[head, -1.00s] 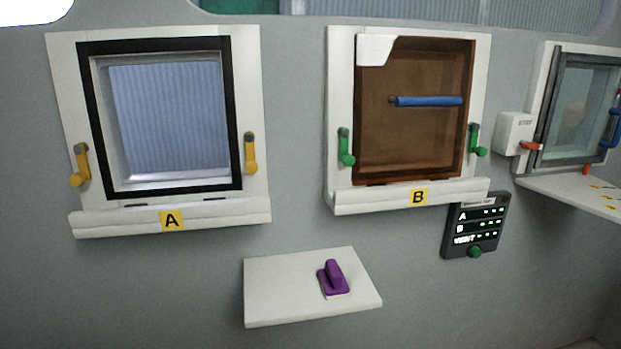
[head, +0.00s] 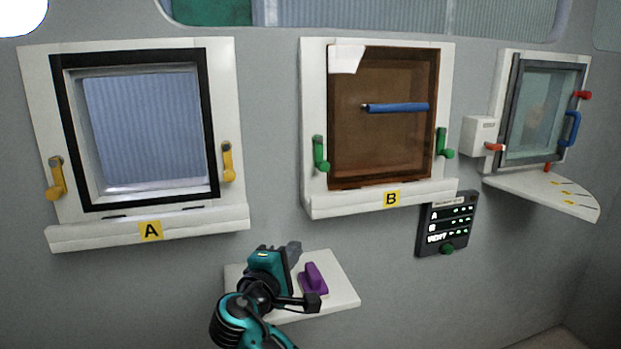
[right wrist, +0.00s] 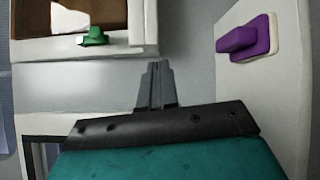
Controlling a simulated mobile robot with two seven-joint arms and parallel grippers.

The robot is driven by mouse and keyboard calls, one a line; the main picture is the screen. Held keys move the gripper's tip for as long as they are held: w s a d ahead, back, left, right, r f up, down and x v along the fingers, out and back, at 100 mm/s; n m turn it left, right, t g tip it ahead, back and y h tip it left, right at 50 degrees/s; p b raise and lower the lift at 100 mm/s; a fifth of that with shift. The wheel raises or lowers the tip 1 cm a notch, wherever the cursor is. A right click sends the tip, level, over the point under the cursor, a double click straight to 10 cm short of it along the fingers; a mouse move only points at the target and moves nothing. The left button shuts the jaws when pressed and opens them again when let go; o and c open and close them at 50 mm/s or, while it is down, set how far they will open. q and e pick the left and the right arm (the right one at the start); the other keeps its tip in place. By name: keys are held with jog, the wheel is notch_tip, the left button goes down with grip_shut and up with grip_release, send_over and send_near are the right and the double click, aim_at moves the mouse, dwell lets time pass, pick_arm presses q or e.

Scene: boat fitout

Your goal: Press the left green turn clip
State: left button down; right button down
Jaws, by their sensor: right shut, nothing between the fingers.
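The left green turn clip (head: 320,153) is on the left side of the white frame around brown panel B (head: 385,145). Its knob end points down. A green clip, by its place the left one, also shows in the right wrist view (right wrist: 95,37), up and left of the fingertips. My right gripper (head: 294,250) is shut and empty, below and left of the clip and clear of it, in front of the small shelf. Its closed fingers show in the right wrist view (right wrist: 157,68). My left gripper is not in view.
A purple handled block (head: 313,279) stands on the white shelf (head: 340,285) beside my right gripper. Frame B has a right green clip (head: 445,142) and a protruding lower ledge (head: 345,203). Window A (head: 150,140) has yellow clips. A dark status panel (head: 446,225) hangs below B.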

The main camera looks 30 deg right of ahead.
jog(key=w+a+r+n+t+h, duration=0.1)
jog(key=w+a+r+h, duration=0.1)
jog(key=r, duration=0.5)
jog(key=shift+w+n+t, duration=0.4)
jog(key=shift+w, duration=0.3)
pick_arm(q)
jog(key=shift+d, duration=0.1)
pick_arm(e)
jog(key=shift+r, duration=0.1)
